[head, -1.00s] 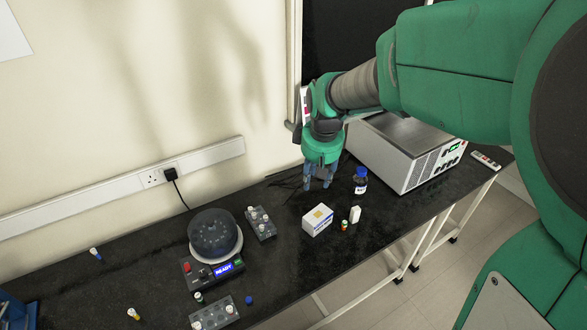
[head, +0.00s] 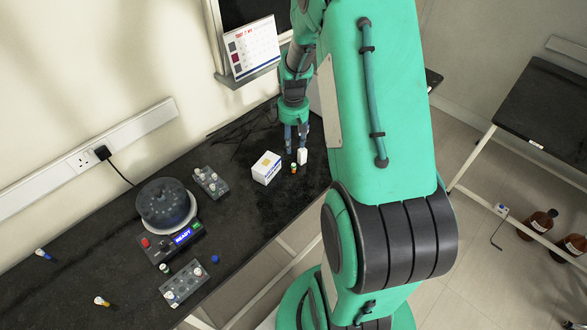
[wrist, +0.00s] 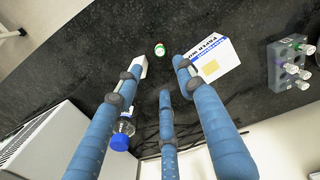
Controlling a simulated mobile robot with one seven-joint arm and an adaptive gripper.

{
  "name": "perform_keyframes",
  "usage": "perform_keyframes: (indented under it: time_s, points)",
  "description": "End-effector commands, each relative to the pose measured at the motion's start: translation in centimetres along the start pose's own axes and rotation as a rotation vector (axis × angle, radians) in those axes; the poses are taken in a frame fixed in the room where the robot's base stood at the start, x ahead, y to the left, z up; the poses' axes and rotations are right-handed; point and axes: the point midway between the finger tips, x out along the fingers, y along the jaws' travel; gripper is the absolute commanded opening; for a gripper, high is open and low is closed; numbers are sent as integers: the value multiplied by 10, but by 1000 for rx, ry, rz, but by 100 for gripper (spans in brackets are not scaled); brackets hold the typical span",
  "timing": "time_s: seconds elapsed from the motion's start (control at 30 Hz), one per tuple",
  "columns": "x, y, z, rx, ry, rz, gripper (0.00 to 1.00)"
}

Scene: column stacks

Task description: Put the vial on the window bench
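A small vial (head: 294,168) with a green cap and a red-orange label stands on the black bench, beside a white box. In the wrist view the vial (wrist: 160,49) shows from above, beyond the fingertips. My gripper (head: 296,147) points down just behind the vial in the head view. Its three blue fingers (wrist: 160,78) are spread, with nothing between them. Other small vials lie at the bench's left, one blue-capped (head: 45,255) and one yellow-capped (head: 105,302). Another dark bench (head: 545,110) stands at right; I cannot tell which is the window bench.
The white box (head: 267,168) and a small white block (head: 302,156) flank the vial. A blue-capped bottle (wrist: 123,135) stands close to the left finger. Vial racks (head: 211,183) and a centrifuge (head: 166,205) stand left. Brown bottles (head: 538,225) are under the right bench.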

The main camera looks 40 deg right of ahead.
Motion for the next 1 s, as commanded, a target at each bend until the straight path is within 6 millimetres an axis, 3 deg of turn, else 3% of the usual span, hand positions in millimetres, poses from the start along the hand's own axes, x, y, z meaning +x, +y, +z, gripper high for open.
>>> perform_keyframes:
  time_s: [0.37, 0.8, 1.0]
  points:
    - [9, -1, 0, 0, -1, -1, 38]
    - [71, -1, 0, 1, -1, -1, 38]
    - [85, -1, 0, 1, 0, 0, 38]
